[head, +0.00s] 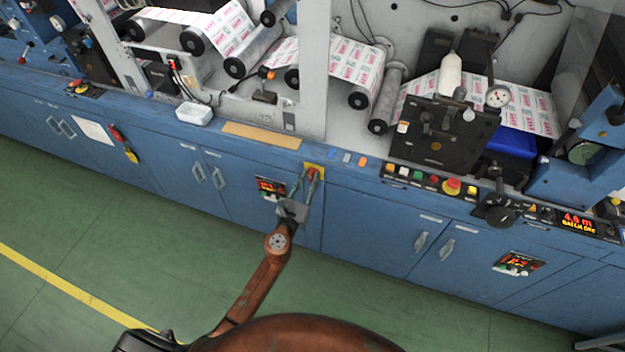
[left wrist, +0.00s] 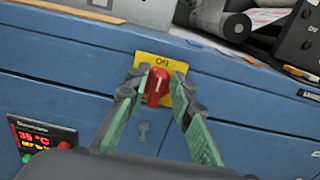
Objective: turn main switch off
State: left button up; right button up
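The main switch is a red rotary knob (left wrist: 158,86) on a yellow plate (left wrist: 150,62) marked "ON" at its top. The white line on the knob points up toward "ON". In the head view the yellow plate (head: 314,168) sits on the upper front of the blue cabinet. My left gripper (head: 306,176) reaches up to it. In the left wrist view the green-padded fingers (left wrist: 160,82) stand on either side of the knob, with a small gap at the right finger. I cannot tell if the left finger touches. My right gripper is not in view.
A lit temperature display (left wrist: 42,142) is left of the switch, and a keyhole is below it. The green floor is clear.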

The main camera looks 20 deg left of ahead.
pick_arm(q)
grip_shut()
jog(key=shift+d, duration=0.25)
jog(key=shift+a, duration=0.1)
jog(key=n, duration=0.1)
jog(key=n+b, duration=0.1)
jog(key=n, duration=0.1)
jog(key=shift+a+f+n, duration=0.15)
jog(key=shift+a+n, duration=0.15)
jog(key=shift+a+f+n+b, duration=0.25)
jog(key=shift+f+n, duration=0.05)
jog(key=shift+n, duration=2.05)
jog(key=shift+a+f+n+b, duration=0.2)
jog(key=shift+a+f+n, duration=0.05)
jog(key=shift+n, duration=2.15)
jog(key=shift+a+f+n+b, duration=0.25)
jog(key=shift+f+n, duration=0.05)
jog(key=shift+n, duration=2.05)
jog(key=shift+f, duration=0.1)
